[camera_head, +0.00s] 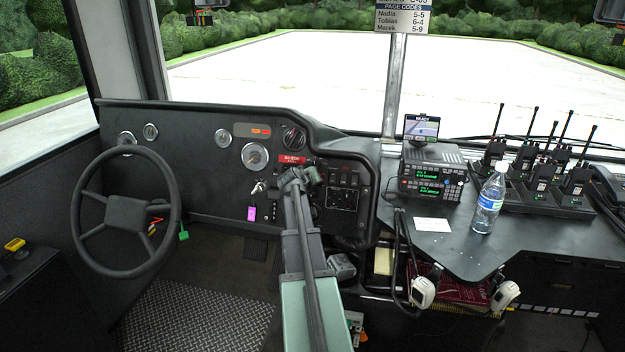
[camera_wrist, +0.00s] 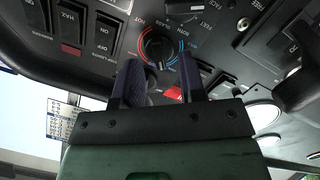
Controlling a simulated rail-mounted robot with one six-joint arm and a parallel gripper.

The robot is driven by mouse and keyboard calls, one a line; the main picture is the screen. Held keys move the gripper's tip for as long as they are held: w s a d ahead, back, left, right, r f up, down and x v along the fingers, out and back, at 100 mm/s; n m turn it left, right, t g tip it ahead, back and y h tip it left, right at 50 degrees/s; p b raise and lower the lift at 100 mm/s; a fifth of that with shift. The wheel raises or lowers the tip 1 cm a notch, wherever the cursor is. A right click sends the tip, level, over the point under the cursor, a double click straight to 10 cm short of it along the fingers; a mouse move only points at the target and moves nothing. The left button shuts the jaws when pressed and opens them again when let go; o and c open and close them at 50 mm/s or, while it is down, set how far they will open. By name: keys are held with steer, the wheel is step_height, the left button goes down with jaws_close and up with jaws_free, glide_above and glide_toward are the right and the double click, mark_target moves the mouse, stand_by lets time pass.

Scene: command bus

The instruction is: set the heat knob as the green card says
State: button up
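In the wrist view the heat knob (camera_wrist: 158,46) is a round dark dial with a red and blue arc around it, just past my fingertips. My gripper (camera_wrist: 160,66) is open, its two dark fingers apart with nothing between them. In the head view my gripper (camera_head: 298,180) is at the dash, in front of the panel left of the switches, and hides the heat knob there. A small green tag (camera_head: 183,235) hangs by the steering column; I cannot read it and cannot tell whether it is the green card. I cannot make out the knob's setting.
A red label (camera_head: 291,159) and another round dial (camera_head: 294,139) sit above my gripper. Rocker switches (camera_head: 345,179) are to its right. The steering wheel (camera_head: 127,212) is at left.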

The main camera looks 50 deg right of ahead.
steer(key=p+v, duration=0.3)
steer(key=v, duration=0.6)
steer(key=shift+s+d+f, duration=0.1)
steer(key=shift+f, duration=0.05)
steer(key=s+a+f+m+g+y, duration=0.1)
steer(key=s+a+f+g+y, duration=0.15)
steer(key=s+a+f, duration=0.2)
steer(key=a+f+n+y, duration=0.1)
steer(key=a+n+y, duration=0.2)
steer(key=a, duration=1.3)
steer(key=a+f+n+g+y, duration=0.1)
steer(key=a+f+n+y, duration=0.15)
steer(key=a, duration=1.35)
steer(key=a+f+n+y, duration=0.1)
steer(key=a+n+y, duration=0.25)
steer(key=a, duration=1.35)
step_height(320, 180, up, 13)
steer(key=d+m+p, duration=0.1)
steer(key=p, duration=1.2)
